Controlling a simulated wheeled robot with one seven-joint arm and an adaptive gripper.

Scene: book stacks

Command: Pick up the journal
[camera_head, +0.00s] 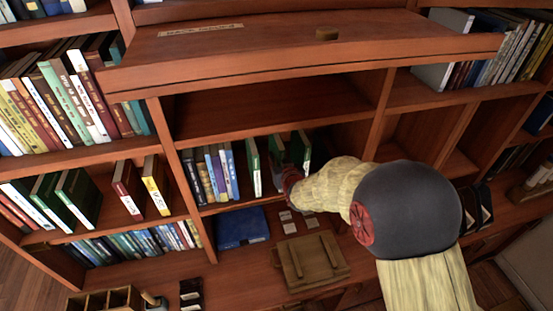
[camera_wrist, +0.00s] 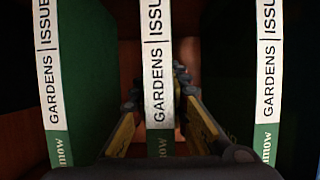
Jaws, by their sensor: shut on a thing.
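Three alike green journals with white "GARDENS ISSUE" spine bands stand upright in the wrist view: one at left (camera_wrist: 47,70), one in the middle (camera_wrist: 157,60) and one at right (camera_wrist: 268,70). My gripper (camera_wrist: 158,98) is shut on the middle journal, with one finger along each side of it. In the head view, the green journals stand on the middle shelf: the left one (camera_head: 253,166), the middle one (camera_head: 276,152) and the right one (camera_head: 303,150). My gripper (camera_head: 290,178) is there in front of the middle one, and hides its lower part.
Several books (camera_head: 212,172) stand to the left on the same shelf. The shelf board above (camera_head: 270,105) is bare. On the desk below lie a blue book (camera_head: 241,228), small cards (camera_head: 287,221) and a wooden box (camera_head: 310,262). Wooden uprights (camera_head: 380,110) divide the shelves.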

